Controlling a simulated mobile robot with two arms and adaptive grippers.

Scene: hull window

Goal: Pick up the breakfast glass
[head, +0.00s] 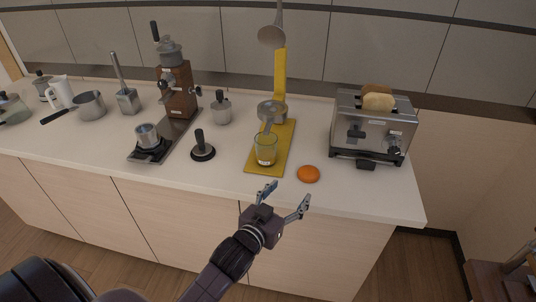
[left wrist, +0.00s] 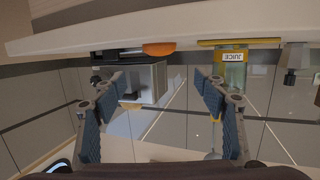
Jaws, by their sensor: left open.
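The breakfast glass (head: 265,150) is a clear tumbler with yellowish contents. It stands on the front part of a yellow board (head: 285,150) on the counter. In the left wrist view the glass (left wrist: 231,72) carries a label reading JUICE and shows to the right of the space between my fingers. My left gripper (head: 286,197) is open and empty, in front of the counter's front edge and apart from the glass. Its two fingers also show spread in the left wrist view (left wrist: 160,82). My right gripper is not in view.
An orange (head: 308,174) lies right of the board, with a toaster (head: 370,130) holding bread behind it. A metal juicer part (head: 271,111) stands behind the glass. A black-handled tamper (head: 202,147) and a coffee stand (head: 175,92) are left. The counter front (head: 220,187) is clear.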

